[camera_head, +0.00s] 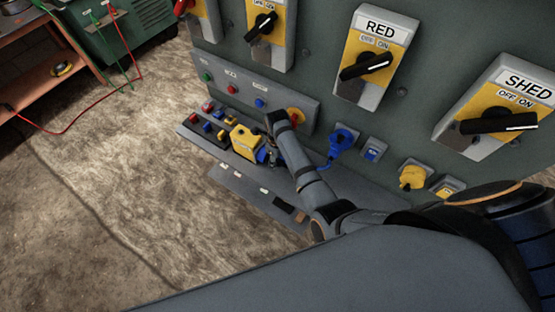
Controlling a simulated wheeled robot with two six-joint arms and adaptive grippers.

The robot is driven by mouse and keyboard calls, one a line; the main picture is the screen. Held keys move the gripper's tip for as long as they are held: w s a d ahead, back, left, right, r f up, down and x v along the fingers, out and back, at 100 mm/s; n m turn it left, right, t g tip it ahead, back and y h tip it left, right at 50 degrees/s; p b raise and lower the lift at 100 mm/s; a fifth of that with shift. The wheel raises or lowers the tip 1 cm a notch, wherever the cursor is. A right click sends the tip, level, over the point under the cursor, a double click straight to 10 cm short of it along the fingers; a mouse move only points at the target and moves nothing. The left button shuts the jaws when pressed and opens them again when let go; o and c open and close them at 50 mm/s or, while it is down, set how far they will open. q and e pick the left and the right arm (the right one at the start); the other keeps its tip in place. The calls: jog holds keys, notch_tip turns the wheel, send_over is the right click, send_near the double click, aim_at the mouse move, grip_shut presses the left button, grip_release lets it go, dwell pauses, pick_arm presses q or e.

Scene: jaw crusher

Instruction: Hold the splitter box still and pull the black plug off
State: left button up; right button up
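The yellow splitter box (245,140) sits on the narrow grey shelf along the front of the green cabinet. A blue part shows at its right end, right by my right gripper (270,153). My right arm reaches in from the lower right, and its wrist covers most of the gripper. The fingers are too small and too hidden to show whether they are open or shut, or whether they touch the box. I cannot make out the black plug. My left gripper is not in view.
The green cabinet carries large rotary switches, such as RED (368,55) and SHED (505,105). A blue plug (342,140) and a yellow socket (412,177) stick out below. Small coloured parts lie left of the box.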

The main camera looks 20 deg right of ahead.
jog(key=shift+o, duration=0.9)
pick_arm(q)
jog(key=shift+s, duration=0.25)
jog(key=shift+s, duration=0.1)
pick_arm(e)
jog(key=shift+r, duration=0.2)
notch_tip(320, 180, up, 7)
jog(key=shift+r, duration=0.1)
